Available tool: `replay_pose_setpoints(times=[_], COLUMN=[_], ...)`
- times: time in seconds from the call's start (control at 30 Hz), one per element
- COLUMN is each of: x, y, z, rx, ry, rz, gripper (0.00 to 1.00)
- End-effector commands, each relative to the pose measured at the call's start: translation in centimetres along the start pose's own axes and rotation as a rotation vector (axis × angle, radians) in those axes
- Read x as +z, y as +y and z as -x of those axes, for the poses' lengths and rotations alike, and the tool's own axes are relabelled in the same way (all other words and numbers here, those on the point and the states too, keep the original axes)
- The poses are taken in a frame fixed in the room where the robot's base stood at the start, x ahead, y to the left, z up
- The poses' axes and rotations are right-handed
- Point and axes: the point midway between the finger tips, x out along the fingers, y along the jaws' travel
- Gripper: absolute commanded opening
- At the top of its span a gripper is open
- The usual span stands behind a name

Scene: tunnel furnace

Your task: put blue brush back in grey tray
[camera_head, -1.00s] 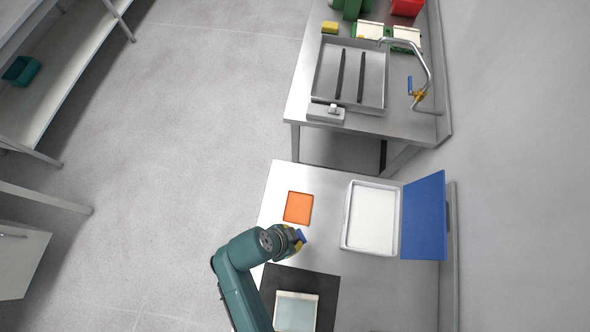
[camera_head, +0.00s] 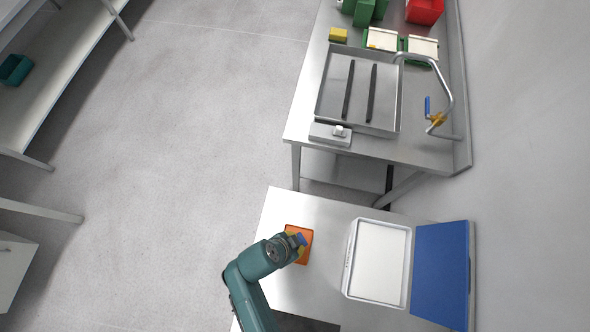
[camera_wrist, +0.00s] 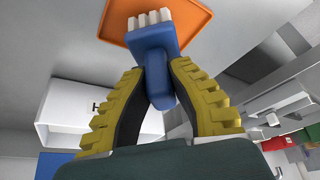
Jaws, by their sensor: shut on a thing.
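My gripper (camera_wrist: 157,85) is shut on the blue brush (camera_wrist: 153,42), whose white bristles point away from the fingers. In the head view the gripper (camera_head: 297,245) and a bit of the blue brush (camera_head: 301,239) show above the orange mat (camera_head: 291,230) on the near table. The height above the mat is hard to judge. A shallow grey tray (camera_head: 398,115) with two dark bars across it sits on the far table, up and right of my gripper. It looks the likeliest match for the grey tray.
A gap separates the two tables.

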Motion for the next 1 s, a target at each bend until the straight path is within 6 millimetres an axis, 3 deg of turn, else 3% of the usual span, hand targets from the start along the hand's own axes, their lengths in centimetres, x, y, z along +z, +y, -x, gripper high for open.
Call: replay_pose_setpoints(times=[0.13, 0.47, 0.5, 0.6, 1.0], x=[0.8, 1.0, 1.0, 1.0, 1.0], y=[0.0, 0.0, 0.0, 0.0, 0.0], z=[-1.9, -2.4, -2.4, -2.3, -2.3], rx=[0.001, 0.001, 0.001, 0.001, 0.001], ry=[0.0, 0.0, 0.0, 0.0, 0.0], rz=[0.0, 0.0, 0.0, 0.0, 0.0], gripper=[0.0, 0.0, 0.21, 0.39, 0.39])
